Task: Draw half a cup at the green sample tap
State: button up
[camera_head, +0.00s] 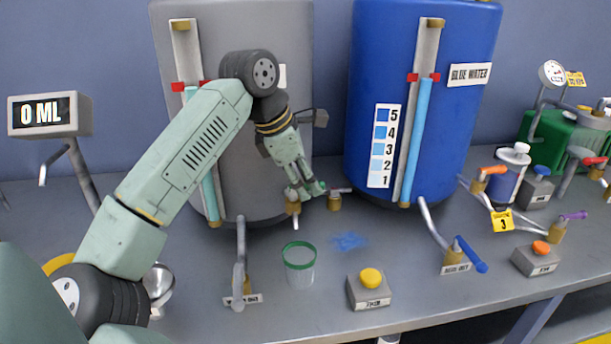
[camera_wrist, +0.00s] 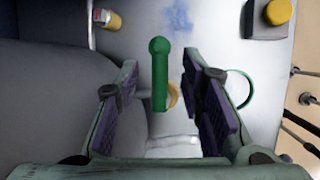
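The green sample tap shows a brass body (camera_head: 293,207) with a short pale spout, low on the front of the grey tank. Its green handle (camera_wrist: 159,73) lies between my fingers in the wrist view, with a gap on each side. My gripper (camera_wrist: 165,105) is open around it; in the head view it is down at the tap (camera_head: 302,192) and partly hides the handle. A clear cup with a green rim (camera_head: 299,265) stands upright on the bench, in front of and below the tap. It looks empty. Its rim (camera_wrist: 250,90) shows beside the right finger.
A display (camera_head: 50,114) reads 0 ML. A yellow button box (camera_head: 369,290) stands right of the cup. A grey-handled outlet (camera_head: 240,280) is left of it. The blue tank (camera_head: 440,150), a blue-handled valve (camera_head: 462,255) and a blue stain (camera_head: 348,241) are to the right.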

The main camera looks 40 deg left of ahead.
jog(key=shift+f, duration=0.1)
jog(key=shift+c, duration=0.2)
grip_shut()
dwell(0.4)
